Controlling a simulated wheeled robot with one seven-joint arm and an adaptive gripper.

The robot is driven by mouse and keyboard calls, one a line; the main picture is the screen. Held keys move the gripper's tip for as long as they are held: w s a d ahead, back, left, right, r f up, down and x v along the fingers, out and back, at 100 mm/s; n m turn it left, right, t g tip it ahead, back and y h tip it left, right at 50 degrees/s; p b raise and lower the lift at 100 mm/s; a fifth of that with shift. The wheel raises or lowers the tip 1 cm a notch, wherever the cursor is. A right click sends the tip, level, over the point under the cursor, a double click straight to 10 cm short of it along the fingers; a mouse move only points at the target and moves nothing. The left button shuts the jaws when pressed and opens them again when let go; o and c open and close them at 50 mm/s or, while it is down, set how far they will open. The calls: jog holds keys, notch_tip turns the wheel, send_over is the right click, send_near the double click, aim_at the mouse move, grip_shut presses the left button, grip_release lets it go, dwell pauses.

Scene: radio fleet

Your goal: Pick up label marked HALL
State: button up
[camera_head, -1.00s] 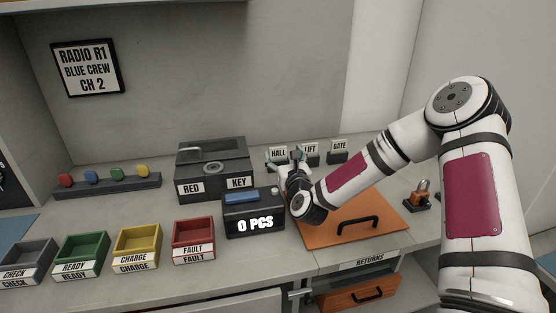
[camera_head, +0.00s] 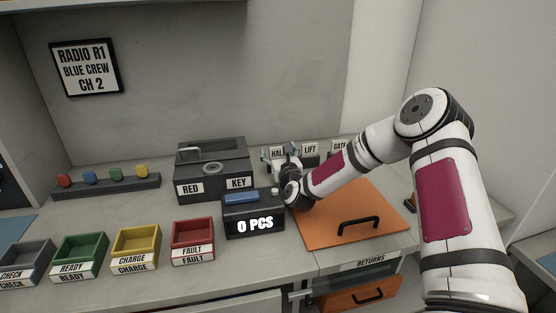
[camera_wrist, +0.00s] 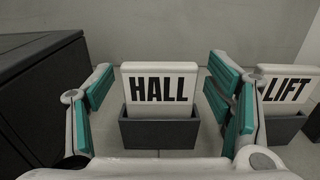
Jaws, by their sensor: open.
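The HALL label (camera_wrist: 160,89) is a white card with black letters. It stands upright in a dark grey holder (camera_wrist: 159,131) in the wrist view. In the head view the HALL label (camera_head: 275,152) is at the back of the counter, its right side partly covered by my gripper. My gripper (camera_wrist: 163,88) is open, its teal-padded fingers on either side of the label with a gap on both sides. In the head view my gripper (camera_head: 281,158) is just in front of the label.
The LIFT label (camera_wrist: 289,88) stands close to the right, beside my right finger. The GATE label (camera_head: 339,147) is further right. A dark box (camera_head: 213,168) marked RED and KEY stands to the left. An orange board with a handle (camera_head: 352,212) lies in front.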

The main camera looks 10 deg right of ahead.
jog(key=c, duration=1.2)
jog(key=shift+o, duration=0.2)
notch_tip(320, 180, up, 10)
jog(key=shift+r, duration=0.1)
